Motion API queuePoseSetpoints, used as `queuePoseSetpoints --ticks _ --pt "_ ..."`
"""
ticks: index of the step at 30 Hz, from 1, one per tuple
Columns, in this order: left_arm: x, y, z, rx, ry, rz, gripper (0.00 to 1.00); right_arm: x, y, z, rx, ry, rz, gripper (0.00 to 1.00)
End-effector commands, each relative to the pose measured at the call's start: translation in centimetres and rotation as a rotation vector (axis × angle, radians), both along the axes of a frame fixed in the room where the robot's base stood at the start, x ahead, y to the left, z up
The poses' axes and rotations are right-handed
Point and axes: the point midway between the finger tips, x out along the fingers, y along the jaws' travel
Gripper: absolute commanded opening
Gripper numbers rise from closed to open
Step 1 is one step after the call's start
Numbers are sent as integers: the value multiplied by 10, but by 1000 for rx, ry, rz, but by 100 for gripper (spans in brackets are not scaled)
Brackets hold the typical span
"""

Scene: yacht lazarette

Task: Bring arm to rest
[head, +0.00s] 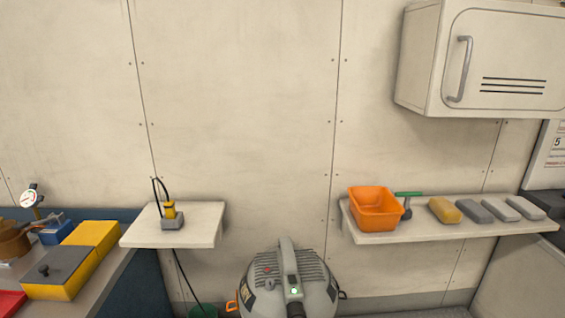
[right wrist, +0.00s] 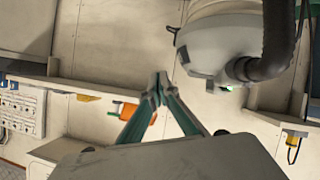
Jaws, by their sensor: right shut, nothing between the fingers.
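My right gripper (right wrist: 158,88) shows in the right wrist view. Its two teal fingers meet at the tips, with nothing between them. It points into open air in front of the pale wall, apart from the grey vacuum (right wrist: 225,45) at upper right. Neither gripper nor arm shows in the head view. My left gripper is in no view.
In the head view the grey vacuum (head: 290,290) stands at bottom centre. A small shelf (head: 133,235) holds a yellow-grey device (head: 171,216). The right shelf (head: 440,234) holds an orange bin (head: 375,208) and several blocks. A cabinet (head: 485,60) hangs above. A workbench (head: 75,300) is at left.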

Motion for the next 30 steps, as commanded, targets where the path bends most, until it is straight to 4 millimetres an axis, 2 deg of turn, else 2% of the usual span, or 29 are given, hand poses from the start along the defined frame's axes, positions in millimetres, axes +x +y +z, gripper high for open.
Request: queuePoseSetpoints --ticks 1,3,6,12,20,21,30 --pt "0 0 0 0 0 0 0 -21 -25 -13 -55 65 -12 0" --pt "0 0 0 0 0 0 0 -45 -54 -26 -133 150 -12 0" --pt "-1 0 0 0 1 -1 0 -75 -85 -37 -220 248 -5 0" --pt "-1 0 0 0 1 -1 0 -123 -130 -49 -357 401 32 0" --pt "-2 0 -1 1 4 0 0 -180 -173 -53 -503 573 102 0" --pt "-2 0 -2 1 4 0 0 -173 -163 -61 -476 550 115 0" --pt "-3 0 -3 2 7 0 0 -154 -118 -103 -325 446 189 0"
